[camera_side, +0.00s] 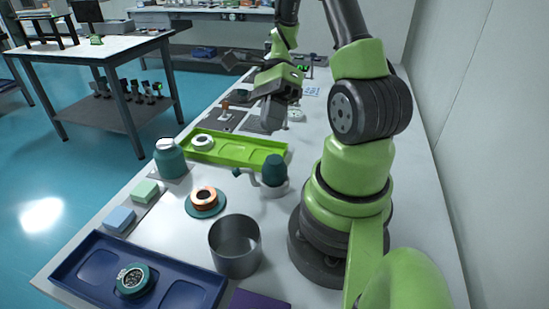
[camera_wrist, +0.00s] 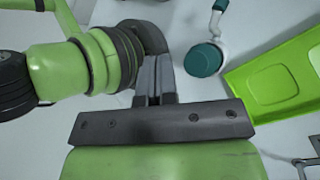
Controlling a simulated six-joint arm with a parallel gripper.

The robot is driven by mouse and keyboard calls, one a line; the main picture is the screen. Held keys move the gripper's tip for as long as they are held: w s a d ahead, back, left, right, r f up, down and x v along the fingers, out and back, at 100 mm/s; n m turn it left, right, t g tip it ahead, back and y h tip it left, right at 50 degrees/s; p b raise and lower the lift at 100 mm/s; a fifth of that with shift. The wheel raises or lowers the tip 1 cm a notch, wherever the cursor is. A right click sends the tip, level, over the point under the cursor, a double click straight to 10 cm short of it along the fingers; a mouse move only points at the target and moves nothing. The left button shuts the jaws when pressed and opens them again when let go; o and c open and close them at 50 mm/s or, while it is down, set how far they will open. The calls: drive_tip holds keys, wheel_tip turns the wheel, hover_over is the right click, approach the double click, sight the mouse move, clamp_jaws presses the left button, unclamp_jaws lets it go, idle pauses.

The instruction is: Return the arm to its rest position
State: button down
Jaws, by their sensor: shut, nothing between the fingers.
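My gripper shows in the wrist view (camera_wrist: 153,75), with its dark fingers together and nothing between them. In the side view, my green and black arm stands on the right of the white table (camera_side: 420,215). Its wrist end hangs above the far part of the table, beyond the green tray (camera_side: 235,148). The fingertips are hard to make out in the side view. The wrist view also shows the green tray (camera_wrist: 270,85) at the right and a teal-capped item (camera_wrist: 204,60) near the top, both apart from the fingers.
A grey metal cup (camera_side: 235,245) stands close to my base. A blue tray (camera_side: 95,268) holds a round teal part. The wall runs along the right.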

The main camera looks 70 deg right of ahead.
drive_tip(key=shift+w+a+r+n, duration=0.15)
drive_tip(key=shift+r+n, duration=0.1)
drive_tip(key=shift+n, duration=0.05)
drive_tip(key=s+a+r+n+t+h, duration=0.1)
drive_tip(key=a+r+n+t+h, duration=0.6)
drive_tip(key=a+r+n, duration=0.6)
wheel_tip(320, 180, up, 2)
drive_tip(key=n+t, duration=0.1)
drive_tip(key=n, duration=0.7)
drive_tip(key=shift+s+a+r, duration=0.25)
